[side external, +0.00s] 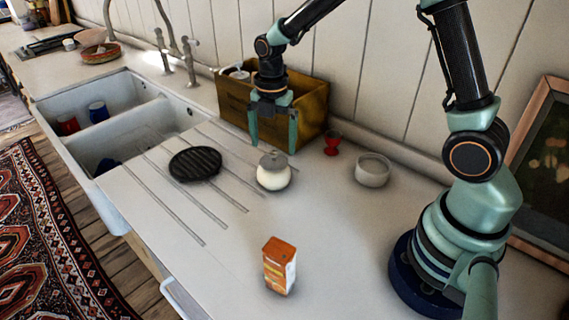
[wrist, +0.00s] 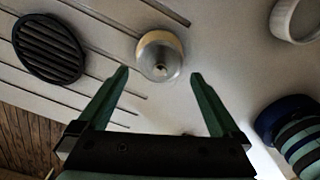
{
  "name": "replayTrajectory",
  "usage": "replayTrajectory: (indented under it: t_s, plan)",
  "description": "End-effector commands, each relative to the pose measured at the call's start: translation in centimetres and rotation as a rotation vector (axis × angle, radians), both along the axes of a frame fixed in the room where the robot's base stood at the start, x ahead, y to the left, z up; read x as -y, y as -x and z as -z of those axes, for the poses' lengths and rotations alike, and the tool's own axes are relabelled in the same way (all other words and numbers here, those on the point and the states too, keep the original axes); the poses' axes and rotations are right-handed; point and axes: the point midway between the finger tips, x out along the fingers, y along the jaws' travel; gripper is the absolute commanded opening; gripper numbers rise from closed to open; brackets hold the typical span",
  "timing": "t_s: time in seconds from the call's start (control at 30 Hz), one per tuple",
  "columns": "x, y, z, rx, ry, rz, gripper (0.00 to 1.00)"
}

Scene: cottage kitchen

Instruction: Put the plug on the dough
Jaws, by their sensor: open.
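The dough (side external: 272,179) is a cream-coloured round lump on the pale worktop, right of the black slatted disc. The plug (side external: 272,160) is a grey disc with a small knob and lies on top of the dough. In the wrist view the plug (wrist: 160,61) covers most of the dough, whose cream edge (wrist: 150,37) shows around it. My gripper (side external: 273,145) is open and empty above the plug, fingers pointing down. In the wrist view its two fingertips (wrist: 160,74) are wide apart, with the plug ahead between them and not gripped.
A black slatted disc (side external: 195,163) lies on the drainer grooves. A wooden crate (side external: 312,105) stands behind my gripper. A red cup (side external: 332,144) and a pale bowl (side external: 372,170) stand to the right, an orange carton (side external: 279,266) in front. The sink (side external: 118,130) is left.

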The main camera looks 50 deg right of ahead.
Motion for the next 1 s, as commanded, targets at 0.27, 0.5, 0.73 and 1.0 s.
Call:
replayTrajectory:
  t_s: [0.27, 0.5, 0.73, 1.0]
  plan:
    - [0.0, -0.1, -5.8, 0.005, 0.0, 0.0, 1.0]
    - [0.0, 0.0, -8.2, 0.002, 0.0, 0.002, 1.0]
    - [0.1, 1.6, -10.7, 0.065, -0.008, 0.237, 1.0]
    - [0.2, 6.5, -14.4, 0.222, -0.111, 0.913, 1.0]
